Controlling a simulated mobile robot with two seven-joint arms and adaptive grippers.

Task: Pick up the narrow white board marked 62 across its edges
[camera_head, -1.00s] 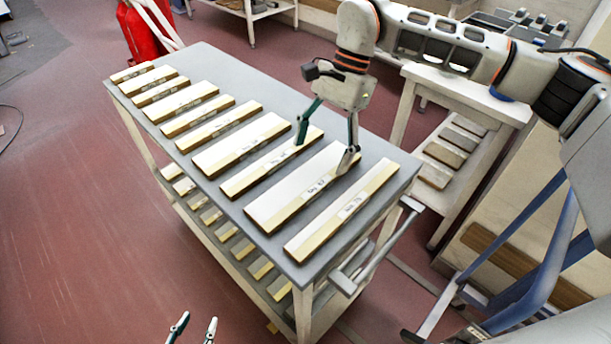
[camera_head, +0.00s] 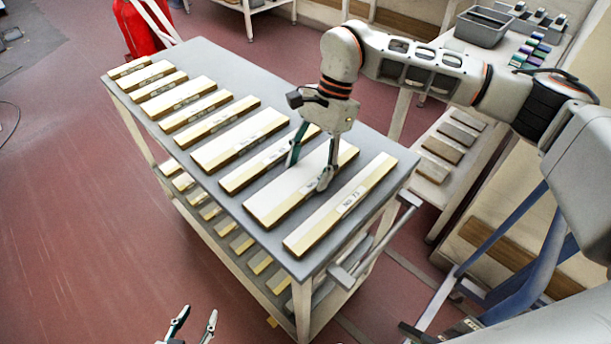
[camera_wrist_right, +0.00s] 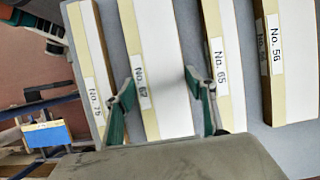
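Several white boards with yellowish edges and labels lie in a row on the grey cart top. My right gripper (camera_head: 308,176) is open, its fingers on either side of a wide white board (camera_head: 285,195), near its label. In the right wrist view this board (camera_wrist_right: 165,65) lies between the open fingers (camera_wrist_right: 160,85); its label looks like 67 or 62, and I cannot tell which. Whether the fingers touch it is unclear. Labels on the far boards are too small to read, so I cannot pick out a narrow 62. My left gripper (camera_head: 196,318) is open and empty at the bottom.
A narrow board (camera_head: 335,210) labelled 73 or 75 lies at the near end. A narrow board marked 65 (camera_wrist_right: 222,90) and one marked 56 (camera_wrist_right: 287,60) lie on the other side. The cart (camera_head: 230,60) has a lower shelf of boards and an end handle (camera_head: 375,250).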

